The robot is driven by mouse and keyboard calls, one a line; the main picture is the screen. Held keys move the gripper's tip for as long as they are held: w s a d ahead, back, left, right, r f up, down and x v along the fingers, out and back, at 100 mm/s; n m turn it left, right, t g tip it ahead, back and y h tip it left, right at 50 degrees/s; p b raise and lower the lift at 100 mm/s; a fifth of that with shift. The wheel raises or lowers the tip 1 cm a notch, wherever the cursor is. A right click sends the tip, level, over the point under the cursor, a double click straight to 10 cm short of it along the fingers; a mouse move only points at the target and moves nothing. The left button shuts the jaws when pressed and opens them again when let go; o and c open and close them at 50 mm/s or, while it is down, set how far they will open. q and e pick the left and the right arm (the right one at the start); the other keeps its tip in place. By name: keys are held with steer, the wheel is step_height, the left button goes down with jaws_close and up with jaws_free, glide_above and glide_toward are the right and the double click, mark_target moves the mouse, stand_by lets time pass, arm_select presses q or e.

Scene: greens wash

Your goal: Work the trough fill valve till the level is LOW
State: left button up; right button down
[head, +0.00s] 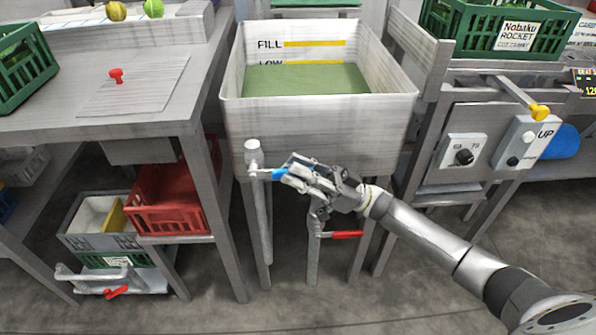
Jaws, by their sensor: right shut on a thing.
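The grey trough (320,125) stands at centre, with FILL and LOW marks and yellow lines on its inner back wall. The green surface inside (305,79) lies at the LOW mark, cutting off the lower part of its letters, and well below FILL. A pale valve (254,153) on an upright pipe stands at the trough's front left. Its blue handle (263,174) points right, roughly level. My right gripper (284,174) is shut on the blue handle, and its fingers hide part of it. My left gripper is out of view.
A red handle (345,234) sits below the trough, close under my right gripper. A red crate (168,200) is on the left lower shelf. A panel with a dial (464,156) and a yellow-knobbed lever (540,112) stands right. Floor in front is clear.

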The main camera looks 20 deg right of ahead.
steer(key=shift+f, duration=0.1)
steer(key=c, duration=1.5)
jaws_free()
steer(key=v, duration=1.2)
steer(key=shift+d, duration=0.1)
